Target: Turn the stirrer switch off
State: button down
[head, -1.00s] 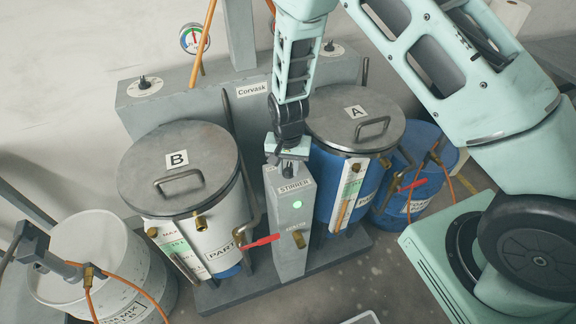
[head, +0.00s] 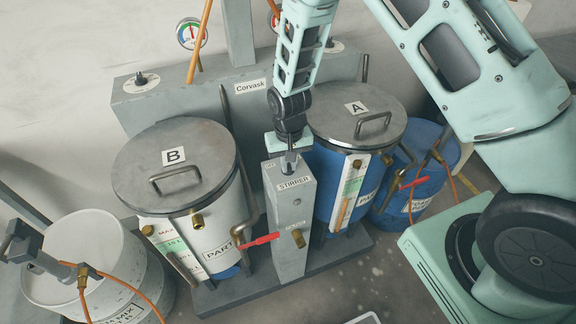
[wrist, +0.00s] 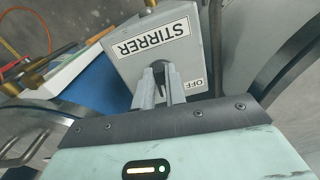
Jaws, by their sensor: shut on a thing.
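The grey stirrer box (head: 288,225), labelled STIRRER, stands between tank B and tank A. My gripper (head: 290,160) points down at the top of the box. In the wrist view my gripper (wrist: 162,75) is shut on the stirrer switch (wrist: 172,76), which is mostly hidden between the fingers. An OFF label (wrist: 195,84) shows right beside the fingers, on the box's top.
Lidded tank B (head: 200,150) is close on the left and tank A (head: 340,120) close on the right. A red valve handle (head: 260,240) sticks out by the box's left side. A white drum (head: 75,245) stands at far left.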

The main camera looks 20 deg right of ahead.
jog(key=n+b, duration=0.1)
jog(key=n, duration=0.2)
jog(key=shift+d+n, duration=0.15)
jog(key=shift+n, duration=0.15)
jog(key=shift+d+n+b, duration=0.15)
jog(key=shift+n+b, duration=0.45)
jog(key=shift+n, duration=1.2)
jog(key=c, duration=1.4)
grip_release()
jog(key=shift+c, duration=0.2)
notch_tip(320, 180, up, 18)
jog(key=b, duration=0.3)
jog(key=shift+f, duration=0.25)
